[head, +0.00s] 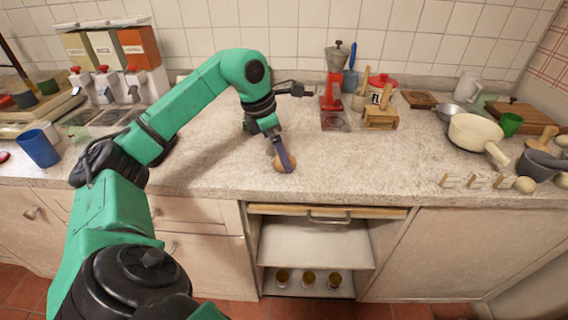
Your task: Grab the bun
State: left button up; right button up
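A small round brown bun (280,166) sits on the speckled countertop (345,165), near its front edge. My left arm reaches in from the left, and my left gripper (282,158) points down at the bun. One purplish-grey finger crosses in front of the bun and hides part of it. The other finger is mostly hidden behind, so I cannot tell if the fingers press on the bun. The bun appears to rest on the counter. My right gripper is not in view.
A red grinder (333,90) and a wooden box (381,117) stand behind to the right. A cream pan (474,133) is at the far right, a blue cup (38,149) at the far left. An open shelf (315,243) lies below. The counter right of the bun is clear.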

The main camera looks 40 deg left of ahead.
pick_arm(q)
jog(key=shift+x, duration=1)
jog(key=c, duration=1.4)
